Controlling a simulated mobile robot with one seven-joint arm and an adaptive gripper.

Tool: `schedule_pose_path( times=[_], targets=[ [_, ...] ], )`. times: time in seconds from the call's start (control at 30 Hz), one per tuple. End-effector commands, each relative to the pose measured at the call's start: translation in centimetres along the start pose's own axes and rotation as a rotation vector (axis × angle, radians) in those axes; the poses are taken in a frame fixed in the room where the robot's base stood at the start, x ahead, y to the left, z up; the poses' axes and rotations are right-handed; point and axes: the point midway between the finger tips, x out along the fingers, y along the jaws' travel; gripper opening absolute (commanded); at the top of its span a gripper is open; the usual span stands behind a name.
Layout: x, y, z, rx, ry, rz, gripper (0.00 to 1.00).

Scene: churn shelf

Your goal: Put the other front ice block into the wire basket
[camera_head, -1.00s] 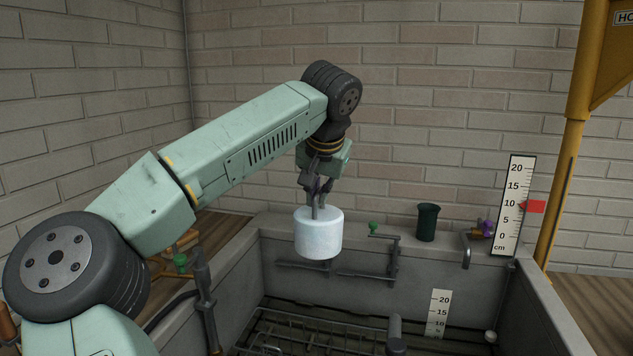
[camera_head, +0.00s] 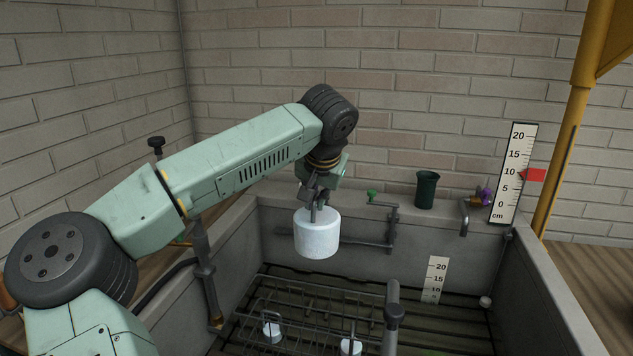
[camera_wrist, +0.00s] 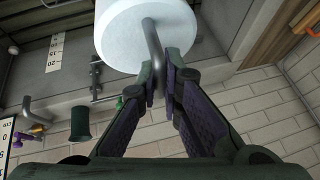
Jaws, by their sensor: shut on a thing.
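My gripper (camera_head: 318,190) is shut on the metal handle of a white cylindrical ice block (camera_head: 317,235). The block hangs upright in the air above the grey tank, in front of its back wall. In the wrist view the two dark fingers (camera_wrist: 172,95) close on the bent handle, and the ice block (camera_wrist: 135,35) fills the top middle. The wire basket (camera_head: 300,305) lies low in the tank, below the block. Two small white pieces with handles, one left (camera_head: 272,332) and one right (camera_head: 350,346), show inside or below its wires; I cannot tell which.
A dark green cup (camera_head: 426,190), a green-knobbed valve pipe (camera_head: 390,220) and a purple-knobbed tap (camera_head: 478,200) are at the tank's back rim. An upright post (camera_head: 392,315) stands beside the basket. A tall ruler (camera_head: 513,175) and yellow post (camera_head: 565,140) are at right.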

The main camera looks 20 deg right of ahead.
Motion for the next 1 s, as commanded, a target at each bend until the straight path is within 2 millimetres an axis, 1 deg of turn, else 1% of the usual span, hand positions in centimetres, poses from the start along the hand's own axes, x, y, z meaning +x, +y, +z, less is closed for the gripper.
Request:
schedule_pose_path(
  times=[0.17,0.2,1.0],
  targets=[
    [2.1,0.6,1.2,0.000,0.002,0.000,0.00],
    [2.9,0.8,1.5,-0.001,0.003,-0.001,0.00],
    [11.6,3.4,6.2,0.000,0.004,0.000,0.00]
  ],
)
